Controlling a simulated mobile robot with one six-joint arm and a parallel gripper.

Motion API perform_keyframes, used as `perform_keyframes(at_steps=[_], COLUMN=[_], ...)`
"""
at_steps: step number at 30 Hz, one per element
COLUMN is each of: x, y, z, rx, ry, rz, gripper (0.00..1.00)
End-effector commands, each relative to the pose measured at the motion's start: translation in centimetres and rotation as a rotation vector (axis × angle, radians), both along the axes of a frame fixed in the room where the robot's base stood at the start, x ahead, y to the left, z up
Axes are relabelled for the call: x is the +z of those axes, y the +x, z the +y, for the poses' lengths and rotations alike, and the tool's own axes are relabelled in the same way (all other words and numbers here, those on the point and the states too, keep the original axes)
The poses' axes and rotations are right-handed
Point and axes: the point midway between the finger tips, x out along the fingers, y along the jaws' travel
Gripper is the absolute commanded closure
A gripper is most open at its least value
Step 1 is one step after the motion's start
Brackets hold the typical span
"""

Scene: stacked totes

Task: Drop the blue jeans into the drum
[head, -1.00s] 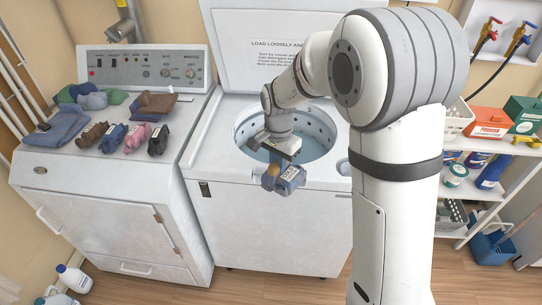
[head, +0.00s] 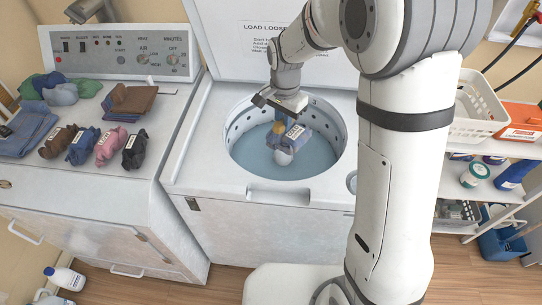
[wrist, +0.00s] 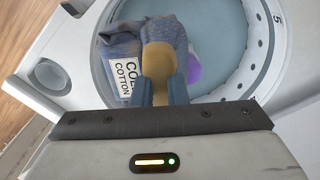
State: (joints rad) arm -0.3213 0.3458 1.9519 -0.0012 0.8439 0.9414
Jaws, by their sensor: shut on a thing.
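My gripper (head: 284,112) is shut on a rolled blue bundle, the blue jeans (head: 297,143). In the wrist view the jeans (wrist: 125,45) carry a white tag reading COLD COTTON, partly cut off by a finger. The gripper points down over the open drum (head: 245,160) of the top-loading washer, with the jeans within the rim's outline. The drum has a pale blue interior and a perforated ring. A pale rounded shape (head: 283,157) shows just below the jeans; I cannot tell whether it belongs to them.
On the left machine's top lie several tagged bundles, including a blue one (head: 83,146) and a pink one (head: 111,145), with folded blue cloth (head: 28,130) beside them. The washer lid (head: 255,60) stands open behind. A shelf with a white basket (head: 475,112) is at right.

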Motion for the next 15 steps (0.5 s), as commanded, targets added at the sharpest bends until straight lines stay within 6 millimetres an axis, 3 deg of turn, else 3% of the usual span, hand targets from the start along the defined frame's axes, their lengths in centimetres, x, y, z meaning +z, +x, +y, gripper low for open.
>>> perform_keyframes(at_steps=[15], x=[-5.3], y=[-0.4], z=[1.2], rx=[0.027], ry=[0.000], rz=[0.000], gripper=[1.00])
